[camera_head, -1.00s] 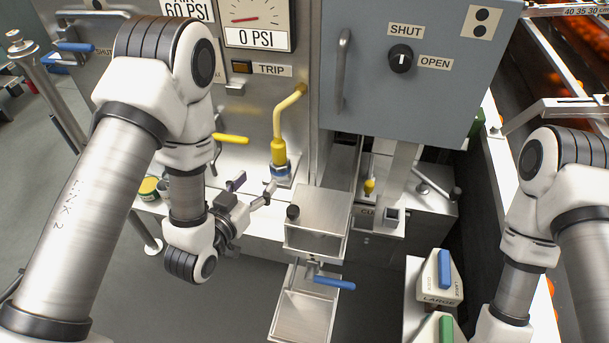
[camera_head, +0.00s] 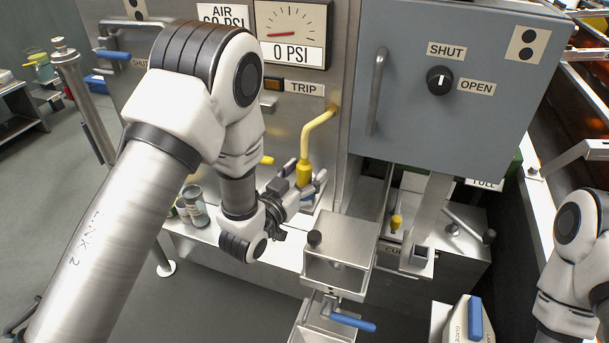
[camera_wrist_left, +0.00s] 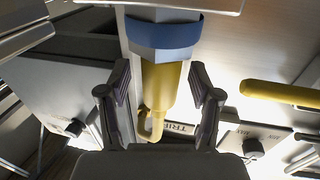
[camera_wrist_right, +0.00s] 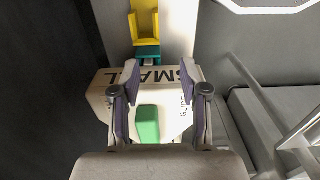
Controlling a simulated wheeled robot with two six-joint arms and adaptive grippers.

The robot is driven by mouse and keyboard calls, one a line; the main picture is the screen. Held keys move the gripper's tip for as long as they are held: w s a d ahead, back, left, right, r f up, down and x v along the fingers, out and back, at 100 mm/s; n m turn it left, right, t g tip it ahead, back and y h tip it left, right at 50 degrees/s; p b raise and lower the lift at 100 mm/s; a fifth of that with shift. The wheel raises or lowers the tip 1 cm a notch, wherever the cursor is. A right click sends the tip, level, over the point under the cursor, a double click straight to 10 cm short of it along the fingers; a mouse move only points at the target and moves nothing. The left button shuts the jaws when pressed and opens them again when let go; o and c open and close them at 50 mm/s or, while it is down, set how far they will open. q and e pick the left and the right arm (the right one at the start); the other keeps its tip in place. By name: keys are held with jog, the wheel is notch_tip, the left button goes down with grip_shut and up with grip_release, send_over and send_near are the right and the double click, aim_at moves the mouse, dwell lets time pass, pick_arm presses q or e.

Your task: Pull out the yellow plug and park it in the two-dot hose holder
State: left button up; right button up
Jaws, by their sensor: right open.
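The yellow plug (camera_head: 304,173) hangs at the lower end of a bent yellow hose (camera_head: 318,124) on the steel panel. My left gripper (camera_head: 304,178) is at the plug. In the left wrist view the plug (camera_wrist_left: 165,85), with a blue collar (camera_wrist_left: 165,32) at its end, stands between the two open fingers, with a gap on each side. A plate with two black dots (camera_head: 527,44) is on the grey cabinet's upper right; I cannot make out a hose holder there. My right gripper (camera_wrist_right: 160,68) is open and empty, seen only in its wrist view.
A grey cabinet (camera_head: 440,110) with a SHUT/OPEN knob (camera_head: 440,80) stands right of the hose. A steel box (camera_head: 340,245) is right of my left gripper. Cans (camera_head: 195,206) stand left of it. A green-handled block (camera_wrist_right: 148,124) lies beneath my right gripper.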

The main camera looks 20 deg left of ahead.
pick_arm(q)
grip_shut()
jog(key=shift+r, duration=0.1)
notch_tip(320, 180, up, 10)
jog(key=shift+f+p, duration=0.1)
jog(key=shift+p, duration=0.85)
pick_arm(e)
jog(key=shift+r, duration=0.9)
jog(key=shift+r, duration=0.1)
pick_arm(q)
jog(key=shift+r+p, duration=2.15)
jog(key=shift+r, duration=0.65)
pick_arm(e)
jog(key=shift+r, duration=2.05)
pick_arm(q)
jog(key=shift+f, duration=0.1)
